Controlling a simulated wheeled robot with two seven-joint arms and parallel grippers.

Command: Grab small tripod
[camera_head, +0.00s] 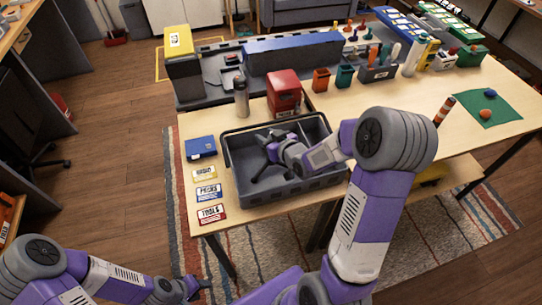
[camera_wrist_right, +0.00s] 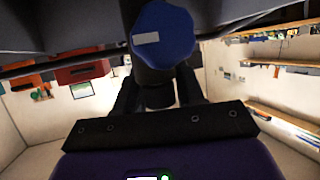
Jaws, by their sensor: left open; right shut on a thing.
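The small tripod (camera_wrist_right: 160,75) is black with a blue knob (camera_wrist_right: 163,35) in the right wrist view. In the head view its dark legs (camera_head: 262,172) show inside the grey bin (camera_head: 236,196). My right gripper (camera_head: 272,143) reaches into the bin and is shut on the tripod. In the right wrist view the fingers (camera_wrist_right: 158,98) close around its dark shaft. My right gripper and arm hide part of the tripod. My left gripper (camera_head: 200,286) is open and empty, low in front of the table, away from the bin.
A blue box (camera_head: 200,147) and several label cards (camera_head: 208,193) lie left of the bin. Orange (camera_head: 321,80) and teal cups stand further right. The wooden tabletop (camera_head: 400,98) right of the bin has free room.

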